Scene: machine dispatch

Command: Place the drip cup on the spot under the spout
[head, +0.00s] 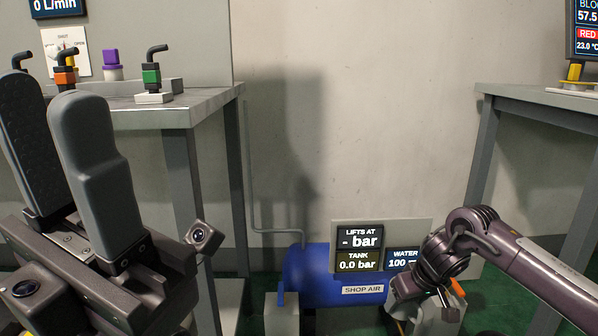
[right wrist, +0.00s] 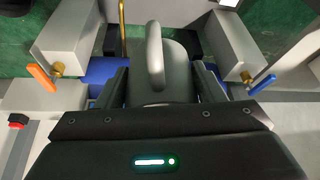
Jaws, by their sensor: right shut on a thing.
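My left gripper (head: 48,88) is open and empty at the lower left. Brass taps with an orange handle (right wrist: 40,76) and a blue handle (right wrist: 263,84) flank the held thing. I cannot make out the spot or which spout stands over it.
A blue air tank (head: 308,275) stands low between two grey benches, behind a display panel (head: 376,235). The right bench (head: 540,97) edges the right side.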

